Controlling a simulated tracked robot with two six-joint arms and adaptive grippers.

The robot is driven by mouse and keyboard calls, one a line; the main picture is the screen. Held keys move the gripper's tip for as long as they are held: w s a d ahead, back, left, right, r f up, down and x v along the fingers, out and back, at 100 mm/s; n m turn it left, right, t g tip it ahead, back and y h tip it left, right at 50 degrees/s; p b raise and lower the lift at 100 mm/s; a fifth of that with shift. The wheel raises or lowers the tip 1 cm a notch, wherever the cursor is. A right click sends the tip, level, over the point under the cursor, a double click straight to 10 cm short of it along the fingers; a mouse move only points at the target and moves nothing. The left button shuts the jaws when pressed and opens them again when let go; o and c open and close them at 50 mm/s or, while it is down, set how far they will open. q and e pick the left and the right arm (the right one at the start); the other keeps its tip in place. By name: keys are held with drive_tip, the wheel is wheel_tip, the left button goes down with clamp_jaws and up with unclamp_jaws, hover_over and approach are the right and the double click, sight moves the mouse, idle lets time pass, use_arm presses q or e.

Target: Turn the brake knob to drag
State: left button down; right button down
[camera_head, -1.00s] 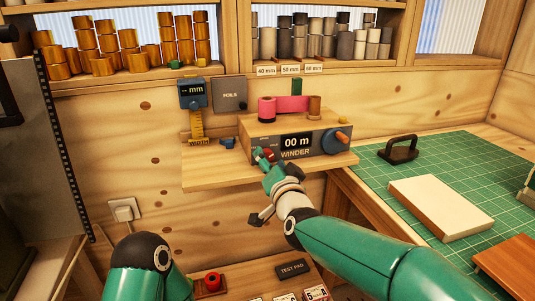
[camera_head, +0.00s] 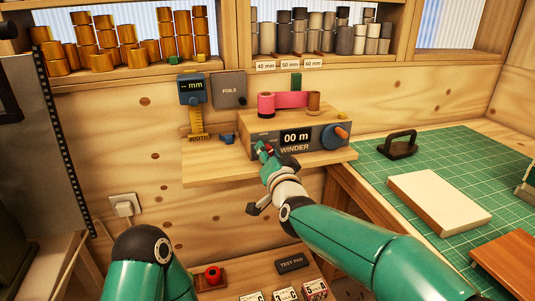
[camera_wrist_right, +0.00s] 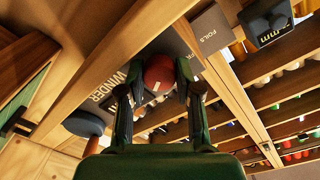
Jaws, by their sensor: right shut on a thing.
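The fingers hide much of the knob in the head view. The small labels around it are too small to read. My left arm shows at the bottom left, but its gripper is out of view.
A blue crank with an orange handle (camera_head: 341,132) sticks out at the winder's right. A pink roll (camera_head: 291,100) lies on top. A blue width gauge (camera_head: 192,92) and a grey foils box (camera_head: 229,90) are to the left. A green mat (camera_head: 450,160) lies right.

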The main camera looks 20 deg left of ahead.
drive_tip(key=shift+f+n, duration=0.1)
drive_tip(key=shift+n, duration=0.3)
drive_tip(key=n, duration=1.1)
drive_tip(key=shift+p, duration=0.3)
drive_tip(key=shift+s+a+f, duration=0.1)
drive_tip(key=c, duration=0.8)
unclamp_jaws()
drive_tip(key=v, duration=1.2)
drive_tip(key=shift+f, duration=0.15)
